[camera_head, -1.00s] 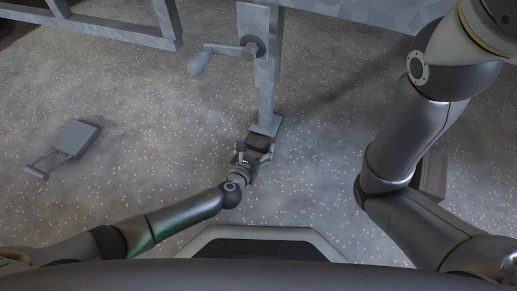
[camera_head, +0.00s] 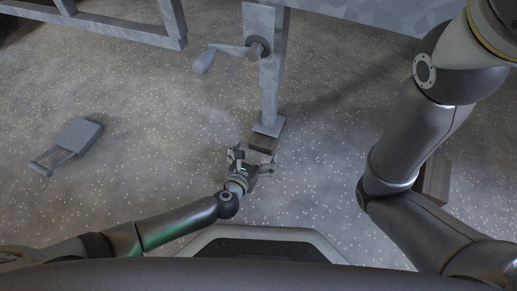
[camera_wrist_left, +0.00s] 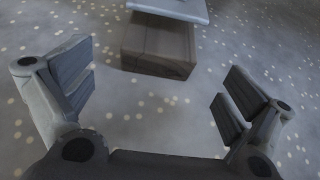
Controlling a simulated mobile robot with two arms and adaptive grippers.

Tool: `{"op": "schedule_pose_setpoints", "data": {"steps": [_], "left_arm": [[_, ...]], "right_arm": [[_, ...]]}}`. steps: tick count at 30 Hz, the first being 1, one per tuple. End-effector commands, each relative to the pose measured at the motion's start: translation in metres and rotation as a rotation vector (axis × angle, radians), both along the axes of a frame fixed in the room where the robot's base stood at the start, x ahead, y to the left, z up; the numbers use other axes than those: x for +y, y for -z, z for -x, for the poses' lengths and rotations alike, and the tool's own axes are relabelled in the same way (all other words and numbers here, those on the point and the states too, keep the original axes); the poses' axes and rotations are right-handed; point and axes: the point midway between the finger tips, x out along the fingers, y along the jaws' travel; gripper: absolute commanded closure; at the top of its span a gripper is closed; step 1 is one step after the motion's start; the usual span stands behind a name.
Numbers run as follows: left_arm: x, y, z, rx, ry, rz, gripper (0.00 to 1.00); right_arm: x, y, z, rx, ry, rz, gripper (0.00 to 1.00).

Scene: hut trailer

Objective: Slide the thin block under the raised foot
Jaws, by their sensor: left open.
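The thin brown wooden block (camera_head: 262,144) lies on the ground at the lower end of the grey metal leg (camera_head: 269,85). Its far part is under the leg's flat foot (camera_head: 269,125) and its near end sticks out toward me. In the left wrist view the block (camera_wrist_left: 158,48) shows ahead, with the foot's pale edge (camera_wrist_left: 172,9) over its far part. I cannot tell whether the foot touches the block. My left gripper (camera_head: 254,162) is open and empty, just short of the block's near end; its fingers (camera_wrist_left: 158,90) are spread wide. My right gripper is not in view.
A crank handle (camera_head: 205,60) sticks out left from the leg. A grey chock-like piece with a handle (camera_head: 79,137) lies on the left. Another brown block (camera_head: 435,180) stands at right, partly behind my right arm. Speckled ground around the foot is free.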

Motion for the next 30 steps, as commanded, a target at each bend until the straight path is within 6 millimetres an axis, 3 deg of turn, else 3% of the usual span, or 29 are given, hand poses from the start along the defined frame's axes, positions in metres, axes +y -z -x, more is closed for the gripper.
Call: {"op": "schedule_pose_setpoints", "data": {"steps": [4, 10, 30], "left_arm": [[0.007, -0.008, 0.019, 0.002, 0.001, 0.001, 0.0], [0.011, -0.014, 0.033, 0.001, 0.0, 0.001, 0.0], [0.012, -0.015, 0.035, 0.0, 0.0, 0.001, 0.0]], "right_arm": [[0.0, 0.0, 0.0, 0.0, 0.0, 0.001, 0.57], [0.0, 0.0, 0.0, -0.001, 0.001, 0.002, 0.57], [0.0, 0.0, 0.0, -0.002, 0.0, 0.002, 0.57]]}}
